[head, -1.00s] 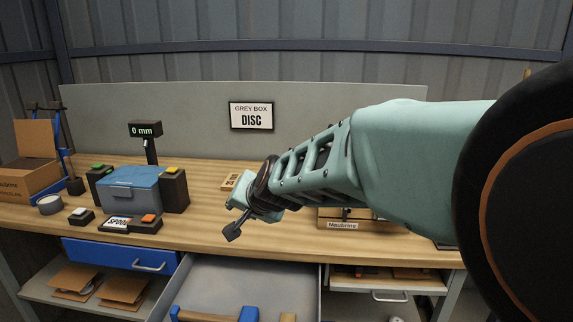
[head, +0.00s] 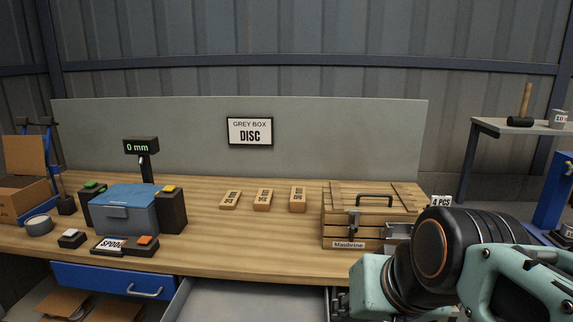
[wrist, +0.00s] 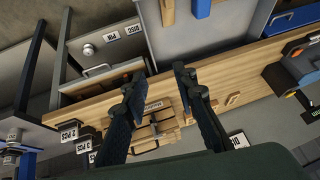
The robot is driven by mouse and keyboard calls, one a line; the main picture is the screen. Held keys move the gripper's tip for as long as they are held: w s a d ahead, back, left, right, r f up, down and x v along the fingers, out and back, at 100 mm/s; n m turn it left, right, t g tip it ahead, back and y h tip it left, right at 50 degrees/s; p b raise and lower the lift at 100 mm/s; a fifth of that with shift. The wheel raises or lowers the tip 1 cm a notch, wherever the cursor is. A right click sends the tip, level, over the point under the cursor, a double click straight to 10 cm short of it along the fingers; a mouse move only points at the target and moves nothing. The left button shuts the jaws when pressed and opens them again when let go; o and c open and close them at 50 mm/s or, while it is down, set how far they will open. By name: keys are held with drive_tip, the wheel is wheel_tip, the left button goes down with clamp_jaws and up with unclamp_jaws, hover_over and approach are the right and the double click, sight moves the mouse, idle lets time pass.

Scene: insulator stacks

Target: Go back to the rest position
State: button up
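My gripper (wrist: 158,76) shows in the wrist view with its two dark fingers spread apart and nothing between them. The bench's front edge and the wooden case lie beyond the fingers. In the head view my arm is folded low at the right, in front of the wooden case (head: 375,206); the fingertips cannot be made out there. My gripper touches nothing that I can see.
An open grey drawer (head: 255,300) juts out below the bench (head: 260,245). On the bench stand a blue-lidded grey box (head: 125,210), a 0 mm display (head: 141,146) and several small wooden blocks (head: 263,200).

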drive_tip(key=s+d+f+h, duration=0.1)
drive_tip(key=s+d+f, duration=0.1)
drive_tip(key=s, duration=0.1)
wheel_tip(320, 180, up, 14)
drive_tip(key=p, duration=1.4)
drive_tip(key=shift+s+d+r+n+g+p, duration=0.25)
drive_tip(key=shift+s+n+g+p, duration=0.05)
drive_tip(key=shift+g+p, duration=0.1)
drive_tip(key=shift+a, duration=0.15)
